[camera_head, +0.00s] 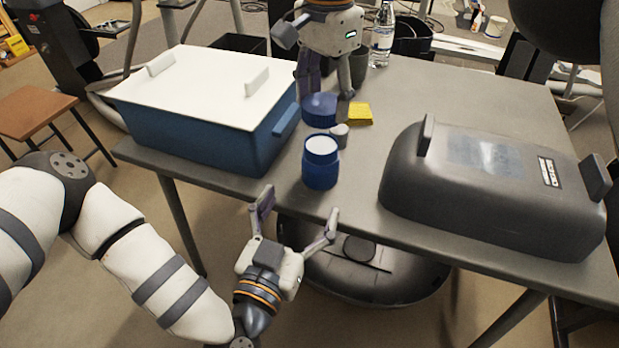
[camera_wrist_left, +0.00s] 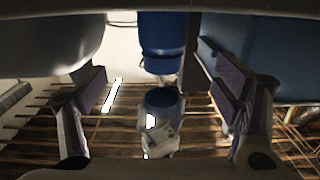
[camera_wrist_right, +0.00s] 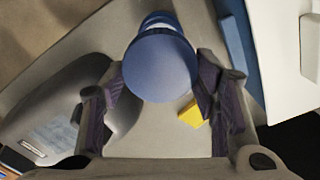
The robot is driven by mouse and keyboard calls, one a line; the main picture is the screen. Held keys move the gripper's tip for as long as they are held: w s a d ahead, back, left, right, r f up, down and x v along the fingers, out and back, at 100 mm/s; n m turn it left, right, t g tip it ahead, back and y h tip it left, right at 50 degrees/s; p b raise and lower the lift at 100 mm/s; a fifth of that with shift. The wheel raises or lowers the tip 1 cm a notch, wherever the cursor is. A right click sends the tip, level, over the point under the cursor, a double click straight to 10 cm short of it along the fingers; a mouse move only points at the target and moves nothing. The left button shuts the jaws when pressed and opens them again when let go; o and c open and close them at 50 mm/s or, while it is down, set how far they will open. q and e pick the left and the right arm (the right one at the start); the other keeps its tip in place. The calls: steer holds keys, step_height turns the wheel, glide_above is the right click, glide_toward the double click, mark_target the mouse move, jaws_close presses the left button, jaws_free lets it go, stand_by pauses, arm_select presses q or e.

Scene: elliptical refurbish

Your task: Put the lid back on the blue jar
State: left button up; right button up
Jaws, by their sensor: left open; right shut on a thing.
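The blue jar (camera_head: 320,172) stands upright and open near the table's front edge, its top showing white. It also shows in the left wrist view (camera_wrist_left: 162,35). The blue lid (camera_head: 319,110) is behind the jar in the head view. My right gripper (camera_head: 328,92) reaches down from the back and is shut on the lid. In the right wrist view the lid (camera_wrist_right: 160,70) sits between the fingers and hides most of the jar (camera_wrist_right: 158,19). My left gripper (camera_head: 297,215) is open and empty, in front of the table edge and below the jar.
A blue bin with a white cover (camera_head: 205,135) stands left of the jar. A dark grey case (camera_head: 490,200) stands right. A yellow block (camera_head: 360,114) and a small pale object (camera_head: 340,130) lie near the lid. A bottle (camera_head: 382,40) stands at the back.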

steer(key=shift+a, duration=0.1)
arm_select(q)
steer(key=shift+w+r, duration=0.2)
arm_select(e)
steer(key=shift+w, duration=0.1)
arm_select(q)
steer(key=x, duration=1.2)
steer(key=shift+a, duration=0.1)
steer(key=c, duration=1.8)
arm_select(e)
glide_above(322, 145)
steer(key=shift+f, duration=2.5)
arm_select(q)
steer(key=shift+r, duration=0.1)
arm_select(e)
steer(key=shift+f, duration=0.9)
